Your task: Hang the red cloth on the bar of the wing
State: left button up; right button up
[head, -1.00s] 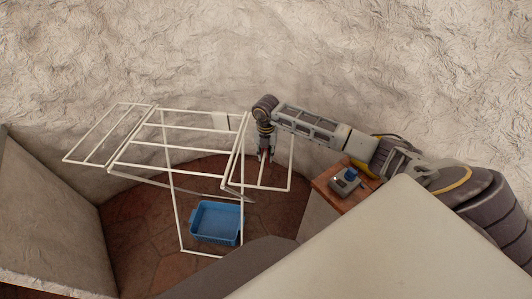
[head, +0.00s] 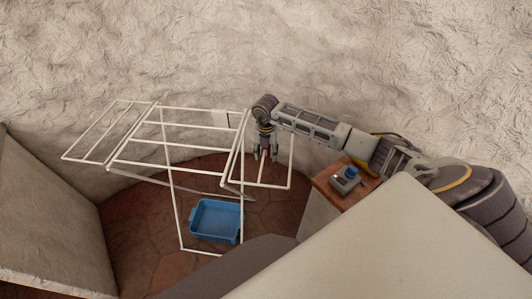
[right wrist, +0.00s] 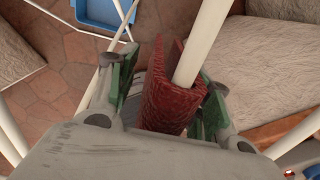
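The red cloth (right wrist: 168,98) is folded over a white bar (right wrist: 203,40) in the right wrist view, with a flap on each side of it. My right gripper (right wrist: 168,75) is open around it, with a finger on either side and small gaps to the cloth. In the head view my right gripper (head: 265,157) points down over the right wing (head: 290,170) of the white drying rack (head: 174,190). The cloth is hard to make out there, between the fingers. My left gripper is not in view.
A blue basket (head: 216,219) sits on the tiled floor under the rack. A wooden-topped stand (head: 328,186) with a small grey and blue object (head: 346,178) is right of the wing. Rough pale walls (head: 200,50) close in the space.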

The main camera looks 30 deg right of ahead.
jog(key=shift+r, duration=0.15)
jog(key=shift+r, duration=5.9)
jog(key=shift+f, duration=0.1)
